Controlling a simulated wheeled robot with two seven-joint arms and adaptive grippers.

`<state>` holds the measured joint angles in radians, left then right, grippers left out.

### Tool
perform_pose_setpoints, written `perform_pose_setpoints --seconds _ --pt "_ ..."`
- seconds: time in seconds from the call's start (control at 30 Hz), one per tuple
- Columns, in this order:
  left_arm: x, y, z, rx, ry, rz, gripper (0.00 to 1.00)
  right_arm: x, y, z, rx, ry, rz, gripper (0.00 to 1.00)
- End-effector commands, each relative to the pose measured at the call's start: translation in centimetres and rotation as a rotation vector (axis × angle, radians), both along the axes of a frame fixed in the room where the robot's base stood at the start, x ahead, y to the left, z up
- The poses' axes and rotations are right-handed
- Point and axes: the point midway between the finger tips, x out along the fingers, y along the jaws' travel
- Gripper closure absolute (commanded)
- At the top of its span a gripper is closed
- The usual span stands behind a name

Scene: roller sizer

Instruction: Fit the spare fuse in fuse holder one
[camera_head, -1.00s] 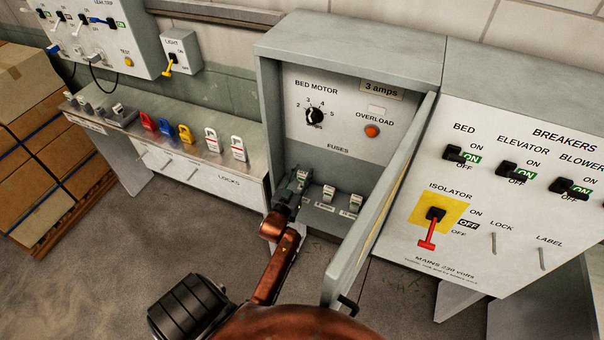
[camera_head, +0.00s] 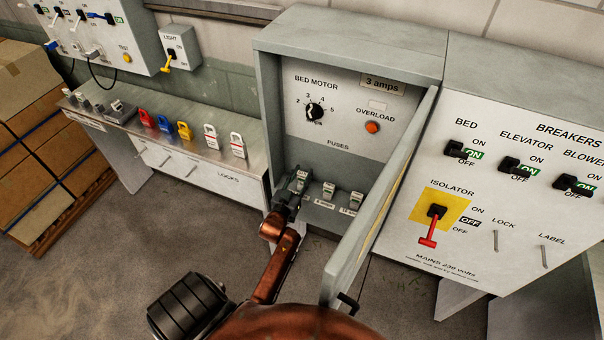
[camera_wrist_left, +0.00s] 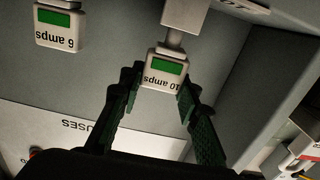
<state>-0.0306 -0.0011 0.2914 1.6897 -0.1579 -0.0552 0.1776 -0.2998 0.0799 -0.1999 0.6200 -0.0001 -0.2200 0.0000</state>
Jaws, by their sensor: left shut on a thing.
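A white fuse carrier with a green band, marked 10 amps (camera_wrist_left: 164,68), is between the fingertips of my left gripper (camera_wrist_left: 158,88) in the left wrist view. The fingers are shut on it. A narrow grey piece shows between it and the pale block (camera_wrist_left: 185,14) above. I cannot tell how deeply it is seated. In the head view my left gripper (camera_head: 291,195) is at the leftmost of three fuse positions, with the carrier (camera_head: 302,178) showing above it. The middle carrier (camera_head: 328,190) and right carrier (camera_head: 356,199) stand beside it. My right gripper is out of view.
The grey cabinet (camera_head: 350,32) is open, its door (camera_head: 380,205) swung out to the right of my arm. A 6 amps carrier (camera_wrist_left: 60,25) shows in the left wrist view. Left stands a bench (camera_head: 200,158) with coloured locks; right is the breaker panel (camera_head: 500,225).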

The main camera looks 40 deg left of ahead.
Motion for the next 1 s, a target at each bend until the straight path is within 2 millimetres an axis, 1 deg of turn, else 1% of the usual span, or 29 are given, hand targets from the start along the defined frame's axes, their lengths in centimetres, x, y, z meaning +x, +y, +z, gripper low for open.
perform_pose_setpoints --seconds 0.7,0.73,1.0 --pt "0.0 0.0 -1.8 -0.001 0.001 0.0 0.88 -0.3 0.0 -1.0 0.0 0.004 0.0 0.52" --pt "0.0 0.0 -1.7 0.0 0.001 0.0 0.68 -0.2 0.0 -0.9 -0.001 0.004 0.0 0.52" --pt "0.0 0.0 -1.7 0.0 0.0 0.0 0.49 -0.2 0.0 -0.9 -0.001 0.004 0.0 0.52"
